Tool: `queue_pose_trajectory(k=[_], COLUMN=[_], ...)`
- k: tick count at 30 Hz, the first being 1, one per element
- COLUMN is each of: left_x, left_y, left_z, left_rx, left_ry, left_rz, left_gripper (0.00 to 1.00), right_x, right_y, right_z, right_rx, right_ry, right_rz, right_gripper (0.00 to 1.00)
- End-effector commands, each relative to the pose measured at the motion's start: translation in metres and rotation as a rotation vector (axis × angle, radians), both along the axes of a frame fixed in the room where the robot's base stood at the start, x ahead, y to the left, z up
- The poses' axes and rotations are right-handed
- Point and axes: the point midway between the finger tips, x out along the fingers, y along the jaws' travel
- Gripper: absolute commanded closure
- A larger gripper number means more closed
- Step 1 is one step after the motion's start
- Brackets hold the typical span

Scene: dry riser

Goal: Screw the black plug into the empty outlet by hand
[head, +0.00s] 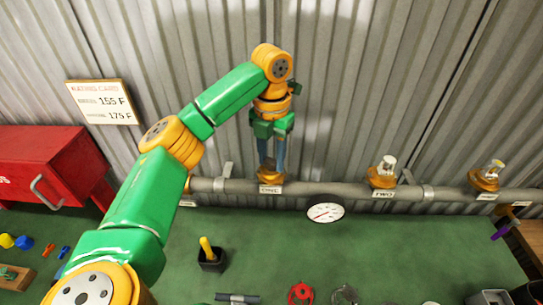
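My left gripper (271,165) points straight down over the outlet labelled ONE (271,178) on the grey pipe. Its two fingers stand a little apart, with the tips at the orange fitting. Whether something is held between them is too small to tell. I cannot make out the black plug; the fingers hide the top of outlet ONE. Outlet TWO (382,178) and the outlet at the right (484,181) each carry a small pale, glassy fitting. My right gripper is not in view.
A gauge (325,212) hangs below the pipe. A red box (50,170) stands at left under a rating card (101,102). A black cup (212,262) with a yellow-handled tool and a red ring-shaped item (300,293) are on the green bench (400,250). Its middle is mostly clear.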

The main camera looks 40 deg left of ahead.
Motion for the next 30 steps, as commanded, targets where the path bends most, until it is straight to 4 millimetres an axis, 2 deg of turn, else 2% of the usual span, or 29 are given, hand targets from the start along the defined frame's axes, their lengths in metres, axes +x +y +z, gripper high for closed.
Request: queue_pose_trajectory(k=[1,2,3,11,18,22,27,30], left_x=[-0.0001,0.0,0.0,0.0001,0.0001,0.0001,0.0002,0.0002], left_y=[0.0,0.0,0.0,0.0,-0.0003,-0.0003,-0.0005,-0.0005], left_z=[-0.0003,-0.0002,-0.0002,0.0001,0.0001,0.0001,0.0,0.0], left_rx=[0.0,0.0,0.0,0.0,0.0,0.0,0.0,0.001], left_ry=[0.0,0.0,0.0,-0.001,0.0,-0.001,-0.001,-0.001], left_rz=[0.0,0.001,0.001,0.019,0.446,0.572,0.903,1.007], left_gripper=[0.42,0.34,0.32,0.32,0.32,0.32,0.32,0.32], right_x=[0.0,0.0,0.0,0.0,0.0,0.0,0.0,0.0], right_y=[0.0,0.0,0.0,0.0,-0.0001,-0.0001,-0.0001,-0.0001], right_z=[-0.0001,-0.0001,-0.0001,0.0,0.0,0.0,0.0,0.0], right_rx=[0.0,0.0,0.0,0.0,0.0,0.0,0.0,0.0], right_ry=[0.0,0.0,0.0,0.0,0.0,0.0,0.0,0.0], right_rz=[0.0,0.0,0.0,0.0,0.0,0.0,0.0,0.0], right_gripper=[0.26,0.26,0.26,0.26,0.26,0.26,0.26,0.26])
